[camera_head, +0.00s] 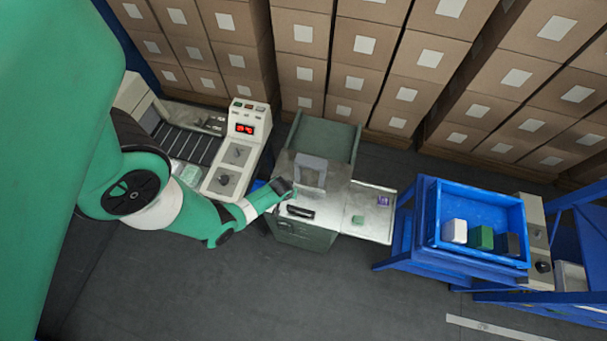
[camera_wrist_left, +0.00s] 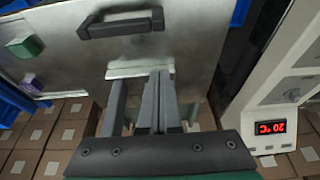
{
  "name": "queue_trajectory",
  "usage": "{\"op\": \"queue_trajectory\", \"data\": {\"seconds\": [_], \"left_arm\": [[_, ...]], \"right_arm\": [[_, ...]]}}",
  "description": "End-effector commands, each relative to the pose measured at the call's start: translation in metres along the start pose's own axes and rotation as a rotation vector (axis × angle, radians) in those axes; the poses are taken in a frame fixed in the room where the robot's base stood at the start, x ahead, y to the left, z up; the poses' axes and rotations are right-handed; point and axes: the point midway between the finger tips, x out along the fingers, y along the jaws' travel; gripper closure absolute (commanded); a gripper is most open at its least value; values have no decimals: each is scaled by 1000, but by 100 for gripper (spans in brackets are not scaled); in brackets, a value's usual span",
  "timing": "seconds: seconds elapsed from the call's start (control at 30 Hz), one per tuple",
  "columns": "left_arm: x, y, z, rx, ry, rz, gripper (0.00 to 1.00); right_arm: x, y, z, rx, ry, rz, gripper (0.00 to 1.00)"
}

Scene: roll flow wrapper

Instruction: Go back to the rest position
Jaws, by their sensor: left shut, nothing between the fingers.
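My left arm comes in from the left in the head view, green with dark joints. My left gripper (camera_head: 282,186) is at the left edge of the metal-topped wrapper machine (camera_head: 338,196), near its black handle (camera_head: 300,212). In the left wrist view the gripper (camera_wrist_left: 160,76) is shut and empty, with the black handle (camera_wrist_left: 120,23) beyond its fingertips. I cannot tell whether the fingers touch the machine. My right gripper is in neither view.
A control console with a red display (camera_head: 243,129) stands beside the arm, next to a roller conveyor (camera_head: 180,145). A green block (camera_head: 357,219) and a purple item (camera_head: 382,201) are on the machine top. A blue tray (camera_head: 480,205) holds white, green and black blocks. Stacked cartons (camera_head: 360,45) line the back.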

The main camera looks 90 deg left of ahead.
Motion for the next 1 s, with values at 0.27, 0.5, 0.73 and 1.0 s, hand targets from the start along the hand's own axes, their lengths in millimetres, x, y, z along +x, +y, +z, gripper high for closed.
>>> {"op": "queue_trajectory", "data": {"seconds": [0.27,0.5,0.73,1.0], "left_arm": [[-37,0,0,0,1,1,100],[-38,0,0,-1,1,1,100],[-38,3,0,10,2,5,100],[-84,119,-86,143,177,177,100]], "right_arm": [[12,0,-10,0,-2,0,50],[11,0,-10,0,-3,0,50],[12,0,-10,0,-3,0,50],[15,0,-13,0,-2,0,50]]}}
